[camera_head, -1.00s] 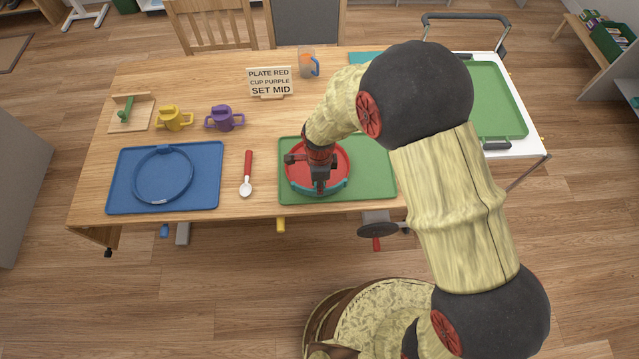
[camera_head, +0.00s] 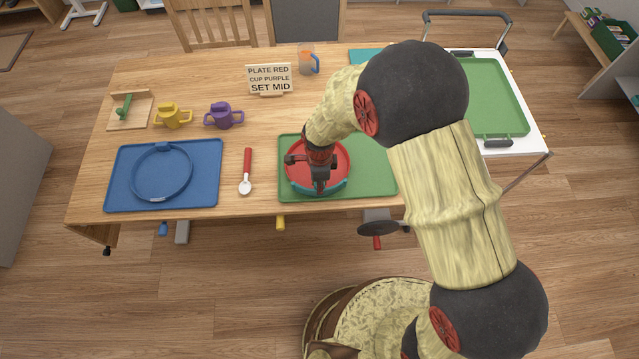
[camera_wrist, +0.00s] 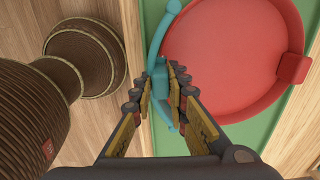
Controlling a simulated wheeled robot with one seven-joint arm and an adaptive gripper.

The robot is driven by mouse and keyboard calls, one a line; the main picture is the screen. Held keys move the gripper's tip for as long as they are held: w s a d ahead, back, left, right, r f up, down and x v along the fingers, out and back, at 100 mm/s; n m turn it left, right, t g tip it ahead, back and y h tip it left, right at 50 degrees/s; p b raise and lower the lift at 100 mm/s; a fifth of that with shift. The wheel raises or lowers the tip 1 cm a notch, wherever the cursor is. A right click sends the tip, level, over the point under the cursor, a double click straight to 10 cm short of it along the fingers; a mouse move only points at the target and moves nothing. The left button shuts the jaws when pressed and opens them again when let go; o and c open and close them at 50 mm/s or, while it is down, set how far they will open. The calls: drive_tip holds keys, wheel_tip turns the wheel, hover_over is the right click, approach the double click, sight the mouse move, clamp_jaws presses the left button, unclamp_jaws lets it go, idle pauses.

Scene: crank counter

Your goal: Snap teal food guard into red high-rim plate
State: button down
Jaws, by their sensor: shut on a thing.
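The red high-rim plate (camera_head: 338,163) lies on the green mat, with my arm's end above it. It also shows in the wrist view (camera_wrist: 235,55), with a red tab on its right side. The teal food guard (camera_head: 336,187) is a curved strip along the plate's near edge. In the wrist view the guard (camera_wrist: 154,42) runs along the plate's left edge. My gripper (camera_wrist: 166,84) is shut on the guard's middle block; my fingers hide part of the strip. I cannot tell whether the guard sits on the rim or just beside it.
The green mat (camera_head: 375,172) lies near the table's front edge. A red-handled spoon (camera_head: 247,170) and a blue mat (camera_head: 210,185) with a blue ring (camera_head: 187,180) are to the left. Yellow (camera_head: 172,116) and purple (camera_head: 223,116) cups and a sign (camera_head: 270,79) stand behind.

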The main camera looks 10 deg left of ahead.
drive_tip(key=c, duration=1.7)
unclamp_jaws()
drive_tip(key=shift+o, duration=0.2)
wheel_tip(320, 180, up, 12)
